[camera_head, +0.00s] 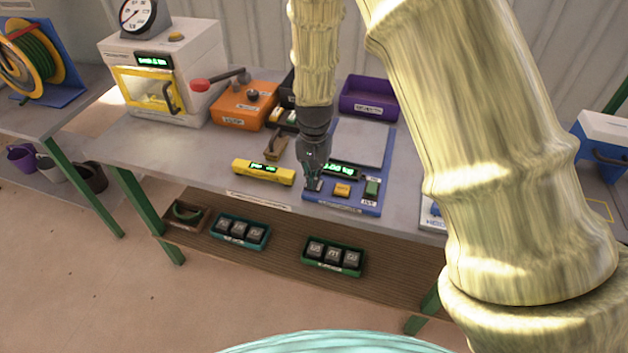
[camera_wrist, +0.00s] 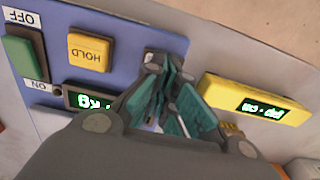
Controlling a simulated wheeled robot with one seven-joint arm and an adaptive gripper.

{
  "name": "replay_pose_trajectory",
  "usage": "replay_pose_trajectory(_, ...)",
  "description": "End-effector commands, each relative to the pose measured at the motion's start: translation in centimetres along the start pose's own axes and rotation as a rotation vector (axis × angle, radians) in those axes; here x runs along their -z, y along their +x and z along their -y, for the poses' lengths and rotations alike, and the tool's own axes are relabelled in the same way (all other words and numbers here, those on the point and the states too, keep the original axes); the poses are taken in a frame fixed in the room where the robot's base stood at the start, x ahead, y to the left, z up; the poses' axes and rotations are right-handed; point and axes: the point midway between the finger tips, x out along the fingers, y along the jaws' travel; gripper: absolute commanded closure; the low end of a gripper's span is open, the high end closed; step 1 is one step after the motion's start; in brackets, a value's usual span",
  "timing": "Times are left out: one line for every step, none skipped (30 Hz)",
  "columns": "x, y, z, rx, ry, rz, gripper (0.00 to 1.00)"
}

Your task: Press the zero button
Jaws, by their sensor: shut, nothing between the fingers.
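The blue scale (camera_head: 345,208) stands on the bench, with a light grey weighing plate (camera_head: 362,142) behind its front panel. The panel carries a yellow HOLD button (camera_wrist: 90,52), a green ON/OFF switch (camera_wrist: 20,58) and a lit green display (camera_wrist: 90,100), partly covered by my gripper. My gripper (camera_head: 314,184) points down at the left part of the panel, left of the HOLD button. In the wrist view its fingertips (camera_wrist: 156,62) are together and empty, over a dark patch of the panel. The zero button is not clearly visible; the fingertips cover that spot. Whether they touch it I cannot tell.
A yellow display bar (camera_head: 263,172) lies left of the scale. An orange box (camera_head: 238,112), a white press-like machine (camera_head: 190,60) and a purple bin (camera_head: 370,95) stand behind. Trays of dark blocks (camera_head: 333,270) sit on the lower shelf.

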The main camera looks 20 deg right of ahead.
Motion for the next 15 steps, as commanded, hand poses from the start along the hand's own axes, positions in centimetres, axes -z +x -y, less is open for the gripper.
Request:
replay_pose_trajectory(0.0,0.0,0.0,0.0,0.0,0.001,1.0)
replay_pose_trajectory(0.0,0.0,0.0,0.0,0.0,0.001,1.0)
replay_pose_trajectory(0.0,0.0,0.0,0.0,0.0,0.001,1.0)
replay_pose_trajectory(0.0,-0.1,0.0,0.0,0.0,0.001,1.0)
replay_pose_trajectory(0.0,-0.2,0.0,0.0,0.0,0.001,1.0)
replay_pose_trajectory(0.0,-0.4,0.0,0.0,0.0,0.001,1.0)
replay_pose_trajectory(0.0,-0.6,0.0,0.0,0.0,0.0,1.0)
replay_pose_trajectory(0.0,-0.9,0.0,0.0,0.0,0.0,1.0)
replay_pose_trajectory(0.0,-1.2,0.0,0.0,0.0,0.0,1.0)
replay_pose_trajectory(0.0,-1.5,0.0,0.0,0.0,0.0,1.0)
replay_pose_trajectory(0.0,-1.8,0.0,0.0,0.0,0.0,1.0)
replay_pose_trajectory(0.0,-2.2,0.0,0.0,0.0,0.0,1.0)
replay_pose_trajectory(0.0,-2.5,0.0,0.0,0.0,0.0,1.0)
replay_pose_trajectory(0.0,-2.7,0.0,0.0,0.0,0.001,1.0)
replay_pose_trajectory(0.0,-3.1,0.0,0.0,-0.001,0.001,1.0)
